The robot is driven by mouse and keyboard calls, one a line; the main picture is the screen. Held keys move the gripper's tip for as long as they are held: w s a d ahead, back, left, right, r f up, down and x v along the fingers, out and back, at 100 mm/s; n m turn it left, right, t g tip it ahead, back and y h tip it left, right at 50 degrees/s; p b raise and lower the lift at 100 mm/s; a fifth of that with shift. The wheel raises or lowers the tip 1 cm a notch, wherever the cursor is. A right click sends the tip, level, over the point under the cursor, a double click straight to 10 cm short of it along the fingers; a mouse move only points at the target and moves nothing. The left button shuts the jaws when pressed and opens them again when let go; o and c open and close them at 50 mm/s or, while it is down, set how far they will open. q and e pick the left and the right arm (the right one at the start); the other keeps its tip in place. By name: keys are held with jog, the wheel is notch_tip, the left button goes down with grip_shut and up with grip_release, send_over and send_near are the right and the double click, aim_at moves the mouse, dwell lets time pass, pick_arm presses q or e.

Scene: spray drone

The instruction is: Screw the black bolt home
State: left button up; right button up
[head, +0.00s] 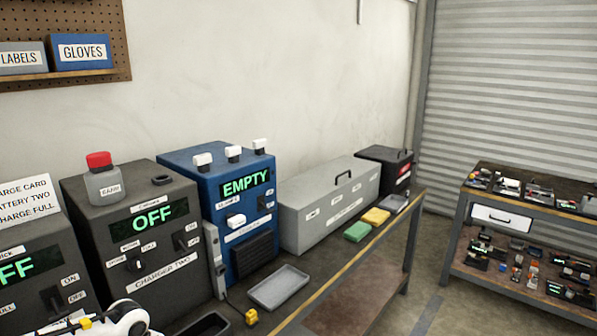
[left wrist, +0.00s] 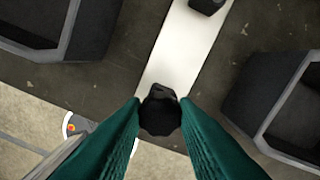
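In the left wrist view a black bolt (left wrist: 160,112) sits between the two green fingertips of my left gripper (left wrist: 161,103). Both fingertips appear to touch its sides, so the gripper looks shut on it. The bolt is at the near end of a pale flat strip (left wrist: 180,50). Its shank is hidden, so I cannot tell how deep it sits. I cannot make out the bolt in the head view. My right gripper is in neither view.
Dark hollow frames stand left (left wrist: 75,30) and right (left wrist: 275,110) of the strip. A dark block (left wrist: 207,4) sits at its far end. In the head view, chargers (head: 130,235), a blue machine (head: 218,200) and a grey tray (head: 278,287) crowd the bench.

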pick_arm(q)
grip_shut()
jog(key=shift+f+m+b, duration=0.2)
jog(key=shift+m+b, duration=0.45)
jog(key=shift+m, duration=0.35)
jog(key=m+b, duration=0.1)
jog(key=m, duration=0.2)
jog(key=m+b, duration=0.3)
jog(key=m, duration=0.3)
jog(key=shift+m, duration=0.4)
jog(key=shift+m+b, duration=0.7)
jog(key=shift+m, duration=0.4)
jog(key=shift+r+m, duration=0.1)
jog(key=shift+m, duration=0.3)
jog(key=o, duration=0.7)
grip_release()
